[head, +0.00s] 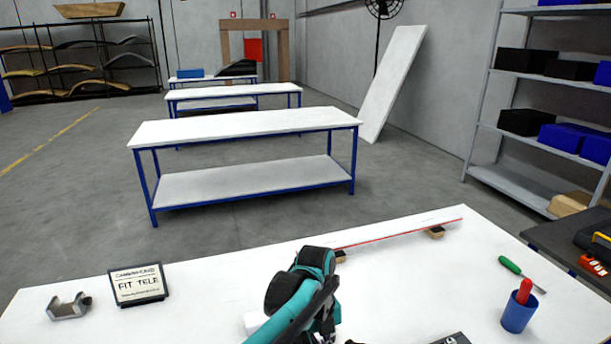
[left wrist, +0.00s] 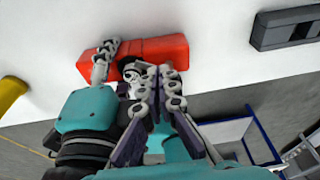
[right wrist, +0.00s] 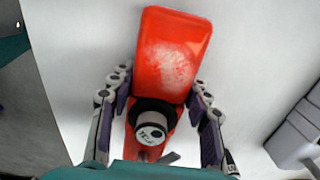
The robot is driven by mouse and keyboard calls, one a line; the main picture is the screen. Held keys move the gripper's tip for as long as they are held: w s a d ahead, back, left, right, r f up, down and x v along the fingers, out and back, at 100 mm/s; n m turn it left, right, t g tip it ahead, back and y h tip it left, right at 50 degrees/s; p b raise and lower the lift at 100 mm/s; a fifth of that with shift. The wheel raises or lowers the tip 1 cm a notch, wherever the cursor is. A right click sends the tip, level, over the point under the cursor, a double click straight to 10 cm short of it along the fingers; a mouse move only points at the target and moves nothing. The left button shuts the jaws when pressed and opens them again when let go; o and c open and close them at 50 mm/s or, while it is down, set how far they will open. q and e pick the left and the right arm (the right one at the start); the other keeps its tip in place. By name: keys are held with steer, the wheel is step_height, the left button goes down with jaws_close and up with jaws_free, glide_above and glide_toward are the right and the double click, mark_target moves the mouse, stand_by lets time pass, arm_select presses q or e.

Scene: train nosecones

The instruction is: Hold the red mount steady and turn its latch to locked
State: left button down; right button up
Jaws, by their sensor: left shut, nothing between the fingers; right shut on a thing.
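The red mount (right wrist: 175,50) lies between the two fingers of my right gripper (right wrist: 162,82), which is shut on it. In the left wrist view the mount (left wrist: 160,58) lies across the upper middle. My left gripper (left wrist: 152,76) is shut and empty, its tips close to the mount's near side; whether they touch cannot be told. The latch's position is unclear. In the head view my teal arm (head: 300,290) hides the mount.
A blue cup (head: 518,316) with a red-handled tool and a green screwdriver (head: 511,265) are at the right. A sign (head: 139,288) and a grey bracket (head: 68,307) stand at the left.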

arm_select(q)
step_height(320, 180, up, 5)
steer(key=shift+s+f, duration=0.1)
steer(key=shift+f, duration=0.05)
step_height(320, 180, down, 6)
steer(key=d, duration=0.2)
steer(key=shift+w, duration=0.25)
stand_by(0.7)
steer(key=shift+s, duration=0.3)
stand_by(0.5)
